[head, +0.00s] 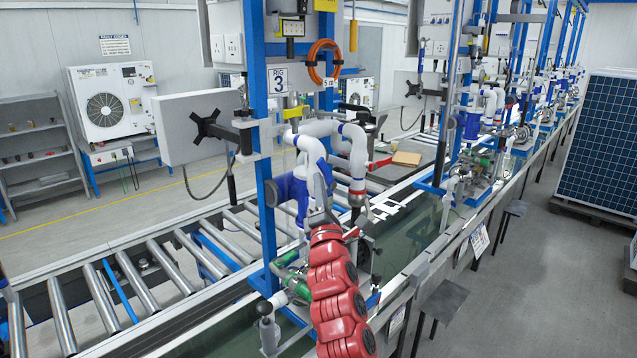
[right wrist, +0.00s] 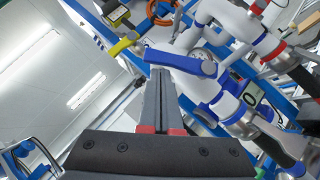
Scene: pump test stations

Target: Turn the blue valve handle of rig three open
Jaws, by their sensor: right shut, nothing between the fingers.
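In the right wrist view the blue valve handle (right wrist: 180,62) lies across the view, just at the tips of my right gripper (right wrist: 160,76). The gripper's dark fingers are together with nothing between them. Whether they touch the handle I cannot tell. In the head view my right gripper (head: 319,202) is up at the white pipework (head: 312,148) of rig three, marked by its sign (head: 279,83). I cannot pick out the blue handle surely there among other blue parts. My left gripper is not in view.
A yellow handle (right wrist: 123,44) is left of the blue one in the right wrist view. A grey monitor (head: 190,128) is to the left. A roller conveyor (head: 150,275) runs past the blue frame posts.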

